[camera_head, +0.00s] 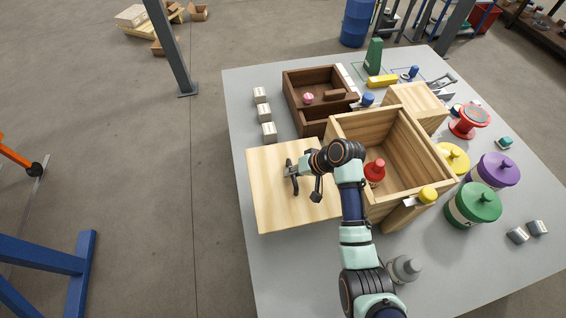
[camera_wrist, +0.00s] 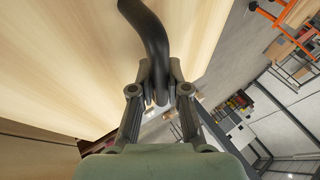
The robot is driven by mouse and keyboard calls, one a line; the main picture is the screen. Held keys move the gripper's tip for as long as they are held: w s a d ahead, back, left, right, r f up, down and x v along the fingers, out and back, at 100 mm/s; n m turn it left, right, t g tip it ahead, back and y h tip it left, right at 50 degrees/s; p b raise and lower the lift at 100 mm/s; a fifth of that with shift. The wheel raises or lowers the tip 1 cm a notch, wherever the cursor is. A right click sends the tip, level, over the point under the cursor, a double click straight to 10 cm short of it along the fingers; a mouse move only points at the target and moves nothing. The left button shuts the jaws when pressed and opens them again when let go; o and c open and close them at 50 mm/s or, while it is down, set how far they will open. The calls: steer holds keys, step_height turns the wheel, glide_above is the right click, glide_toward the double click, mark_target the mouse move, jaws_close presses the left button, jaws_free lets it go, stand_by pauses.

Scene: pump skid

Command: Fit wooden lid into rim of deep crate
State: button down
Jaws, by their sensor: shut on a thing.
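The wooden lid (camera_head: 268,207) is a flat, pale square panel with a dark handle. It is at the left of the crate in the head view and fills much of the wrist view (camera_wrist: 60,60). My gripper (camera_wrist: 162,95) is shut on the lid's dark curved handle (camera_wrist: 150,35); it also shows in the head view (camera_head: 300,171). The lid looks tilted in the wrist view. The deep crate (camera_head: 407,150) is a light wooden box, open at the top, to the right of the lid. A red-topped item (camera_head: 375,171) shows inside it. My arm hides part of the crate's near left side.
A dark wooden box (camera_head: 310,88) stands behind the lid. Small pale blocks (camera_head: 262,95) line the table's left side. Purple (camera_head: 497,170) and green (camera_head: 474,204) pots stand right of the crate. A grey bottle (camera_head: 404,268) stands in front. The grey table's (camera_head: 300,280) front left is clear.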

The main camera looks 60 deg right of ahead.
stand_by(0.3)
step_height(320, 180, up, 15)
steer(key=p, duration=1.3)
steer(key=w+a+f+n+g+y+b, duration=0.1)
steer(key=w+a+n+y+b, duration=0.15)
steer(key=w+a, duration=0.55)
steer(key=w+a+f+n+y+b, duration=0.15)
steer(key=w+a+n, duration=0.25)
steer(key=w+a, duration=0.45)
steer(key=w+a+n+g+y+b, duration=0.1)
steer(key=w+a+n+g, duration=0.15)
steer(key=a, duration=0.95)
steer(key=w+a+n+g+y, duration=0.15)
steer(key=a+n, duration=0.25)
steer(key=a, duration=0.9)
steer(key=s+r+p, duration=0.4)
steer(key=r+p, duration=1.3)
steer(key=p, duration=0.1)
steer(key=s+r+p, duration=0.4)
steer(key=r+p, duration=1.3)
steer(key=p, duration=0.2)
steer(key=shift+d+r+t, duration=0.15)
steer(key=shift+d+t, duration=0.1)
steer(key=shift+t, duration=0.05)
